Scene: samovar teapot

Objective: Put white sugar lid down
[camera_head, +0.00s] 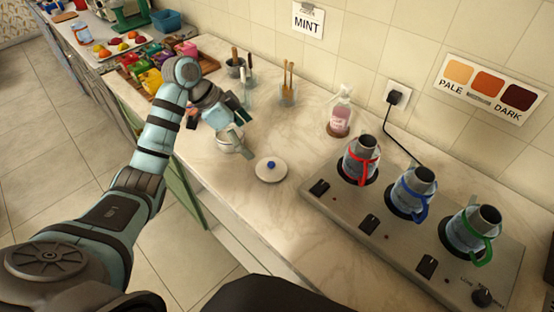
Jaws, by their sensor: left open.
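The white sugar lid (262,174), round with a blue knob, lies flat on the counter, knob up. A white pot (229,146), perhaps the sugar bowl, stands to its left and behind; my left gripper partly hides it. My left gripper (240,132) is open, over or beside the pot and apart from the lid. I cannot tell whether it touches the pot. My right gripper is not in view.
A hob (345,218) on the right carries pots with red (363,158), blue (412,192) and green (470,234) handles. A pink bottle (340,118) and utensil cups (288,94) stand by the wall. Bare counter surrounds the lid.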

